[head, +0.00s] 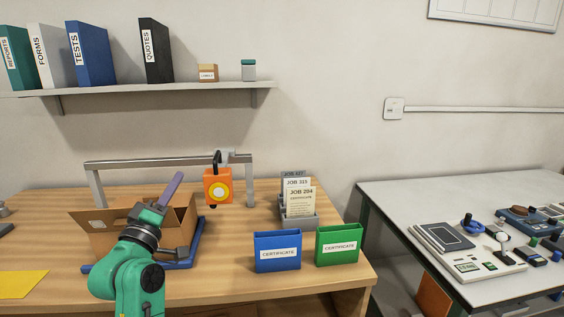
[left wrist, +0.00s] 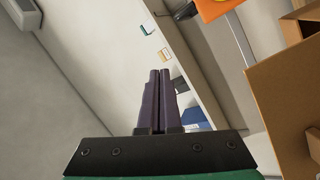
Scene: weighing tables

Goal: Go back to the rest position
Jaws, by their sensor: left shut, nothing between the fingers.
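My left gripper (head: 173,187) is raised in front of the open cardboard box (head: 100,242), with its purple fingers pointing up and a little right. In the left wrist view the fingers (left wrist: 158,100) are together with nothing between them. The box stands on a blue tray (head: 196,248) on the wooden table, partly hidden behind my green left arm. My right gripper is in neither view.
An orange device (head: 217,187) hangs from a grey metal frame (head: 160,159) beside the gripper. Blue (head: 278,264) and green (head: 338,256) certificate holders stand at the front right. A shelf (head: 150,88) with binders is above. A white table (head: 400,205) stands right, across a gap.

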